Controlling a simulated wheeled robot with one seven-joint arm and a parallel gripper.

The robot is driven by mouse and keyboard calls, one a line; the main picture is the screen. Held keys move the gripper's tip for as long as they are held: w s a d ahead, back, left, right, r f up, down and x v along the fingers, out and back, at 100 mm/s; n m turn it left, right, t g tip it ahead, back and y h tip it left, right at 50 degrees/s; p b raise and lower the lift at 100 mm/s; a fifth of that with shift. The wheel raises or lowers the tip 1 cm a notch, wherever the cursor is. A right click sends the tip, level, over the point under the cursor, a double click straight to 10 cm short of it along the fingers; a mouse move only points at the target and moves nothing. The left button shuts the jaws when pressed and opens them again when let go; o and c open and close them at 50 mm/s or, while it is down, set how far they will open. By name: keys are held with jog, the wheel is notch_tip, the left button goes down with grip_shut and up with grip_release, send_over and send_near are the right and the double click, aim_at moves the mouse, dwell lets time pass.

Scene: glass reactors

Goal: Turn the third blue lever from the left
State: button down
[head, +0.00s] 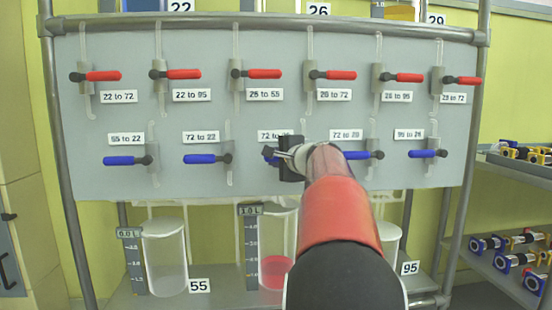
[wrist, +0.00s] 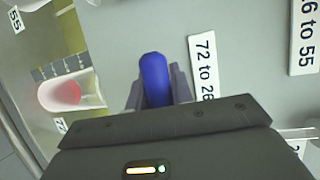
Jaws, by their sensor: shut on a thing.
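The third blue lever from the left (head: 268,154) is on the lower row of the grey panel, mostly hidden behind my gripper in the head view. Its blue handle (wrist: 154,78) shows clearly in the wrist view, between the two fingers. My gripper (head: 284,154) is shut on this handle at the panel, and the gripper also shows in the wrist view (wrist: 157,92). The label beside the lever (wrist: 203,67) reads 72 to 26. The lever's pivot is hidden, and its exact angle is hard to tell.
Other blue levers, such as the second one (head: 200,158) and the fourth (head: 370,155), point left on either side. Red levers (head: 264,74) line the upper row. Below the panel stand a clear beaker (head: 166,255) and one with red liquid (head: 274,272).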

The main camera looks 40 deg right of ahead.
jog(key=shift+f, duration=0.15)
jog(key=f+n, duration=0.1)
jog(key=f+n+g, duration=0.1)
jog(key=n+b, duration=0.1)
jog(key=shift+s+d+f+g+h, duration=0.15)
jog(key=shift+d+f+g+h, duration=0.1)
jog(key=shift+f+g+h, duration=0.15)
jog(key=d+f+n+g+h, duration=0.1)
jog(key=n, duration=0.1)
jog(key=s+d+f+n+g+h+b, duration=0.1)
jog(key=n, duration=0.1)
jog(key=s+d+f+n+g+h, duration=0.1)
jog(key=f+n, duration=0.1)
jog(key=shift+s+d+f+b, duration=0.1)
jog(key=shift+s+d+b, duration=0.1)
jog(key=shift+d+b, duration=0.15)
jog(key=shift+s+d+f+n+g+h, duration=0.1)
jog(key=shift+s+d+n+g+h, duration=0.2)
jog(key=shift+d+n+h, duration=0.3)
jog(key=shift+s+d+f+n+g+h, duration=0.1)
jog(key=shift+s+d+n+g+h, duration=0.1)
jog(key=shift+s+d+n+h, duration=0.45)
jog(key=shift+w+n+y, duration=0.25)
